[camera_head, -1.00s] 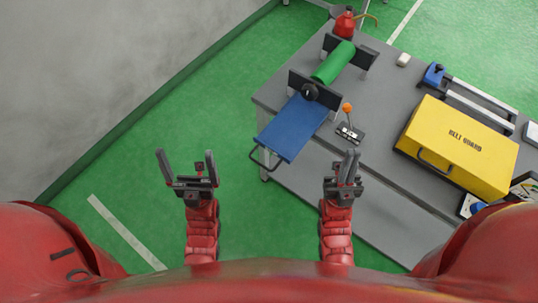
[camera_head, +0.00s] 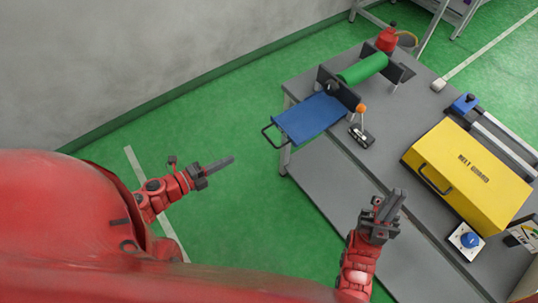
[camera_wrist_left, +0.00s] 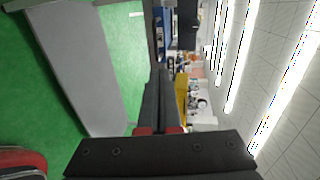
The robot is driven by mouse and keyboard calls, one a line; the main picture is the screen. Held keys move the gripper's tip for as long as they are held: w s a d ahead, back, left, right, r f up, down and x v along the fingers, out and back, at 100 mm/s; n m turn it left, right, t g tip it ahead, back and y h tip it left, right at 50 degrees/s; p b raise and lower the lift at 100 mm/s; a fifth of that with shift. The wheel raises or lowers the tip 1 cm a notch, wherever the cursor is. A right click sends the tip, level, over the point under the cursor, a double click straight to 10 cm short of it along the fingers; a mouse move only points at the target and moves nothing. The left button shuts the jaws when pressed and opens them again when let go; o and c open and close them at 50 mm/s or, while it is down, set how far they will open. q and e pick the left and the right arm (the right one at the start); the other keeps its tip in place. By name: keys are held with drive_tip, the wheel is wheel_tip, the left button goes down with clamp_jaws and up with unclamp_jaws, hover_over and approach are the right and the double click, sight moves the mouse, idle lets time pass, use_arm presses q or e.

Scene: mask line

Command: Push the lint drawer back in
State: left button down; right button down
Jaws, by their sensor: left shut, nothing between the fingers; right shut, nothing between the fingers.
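The lint drawer is a blue flat tray (camera_head: 306,118) with a dark wire handle (camera_head: 270,136). It sticks out past the left edge of the grey table, below the green roller (camera_head: 362,68) and its dark end plates. My left gripper (camera_head: 232,160) is shut and empty, over the green floor to the left of and below the handle, apart from it. Its closed fingers (camera_wrist_left: 158,98) show in the left wrist view.
The grey table (camera_head: 385,150) holds an orange-knobbed lever (camera_head: 361,128), a yellow belt guard box (camera_head: 468,180), a blue button box (camera_head: 467,241) and a red can (camera_head: 387,40). The green floor left of the table is clear.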

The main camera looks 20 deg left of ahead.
sight(303, 121)
use_arm(q)
drive_tip(key=p+x, duration=0.1)
drive_tip(key=x, duration=0.3)
drive_tip(key=p+x, duration=0.2)
drive_tip(key=x, duration=0.2)
drive_tip(key=p+x, duration=0.1)
drive_tip(key=x, duration=0.3)
drive_tip(key=shift+w+a+f, duration=0.2)
drive_tip(key=shift+w+a, duration=0.1)
drive_tip(key=shift+w, duration=0.15)
drive_tip(key=shift+w+d+f, duration=0.1)
drive_tip(key=shift+w+d, duration=0.05)
drive_tip(key=shift+w, duration=0.15)
drive_tip(key=shift+w+d+f+p, duration=0.2)
drive_tip(key=shift+d+f+p, duration=0.1)
drive_tip(key=shift+p, duration=0.05)
drive_tip(key=r+b+x, duration=0.1)
drive_tip(key=x, duration=0.5)
drive_tip(key=r+b+x, duration=0.1)
drive_tip(key=b+x, duration=0.1)
drive_tip(key=x, duration=0.3)
drive_tip(key=r+b+x, duration=0.1)
drive_tip(key=b+x, duration=0.1)
drive_tip(key=x, duration=0.4)
drive_tip(key=shift+w+d+r, duration=0.1)
drive_tip(key=shift+w+d, duration=0.25)
drive_tip(key=shift+w, duration=0.2)
drive_tip(key=shift+r, duration=0.2)
